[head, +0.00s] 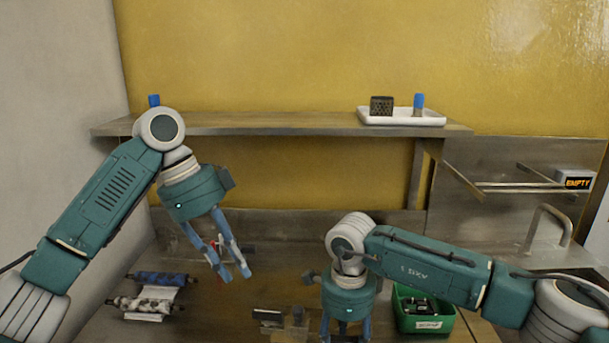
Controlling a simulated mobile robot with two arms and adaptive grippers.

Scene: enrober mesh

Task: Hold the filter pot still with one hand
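I cannot tell for sure which thing is the filter pot. A dark perforated pot-like holder (381,105) stands upright in the white tray on the shelf, far from both grippers. My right gripper (346,334) points down at the bottom edge, to the left of the green bin. Its fingers are apart at the top, but the tips are cut off by the frame, so what lies between them is hidden.
The white tray (400,120) also holds a blue-capped item (418,103). A green bin (425,312) with dark parts stands on the counter. Two rollers (150,290) lie at left. Small metal parts (283,320) lie left of my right gripper.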

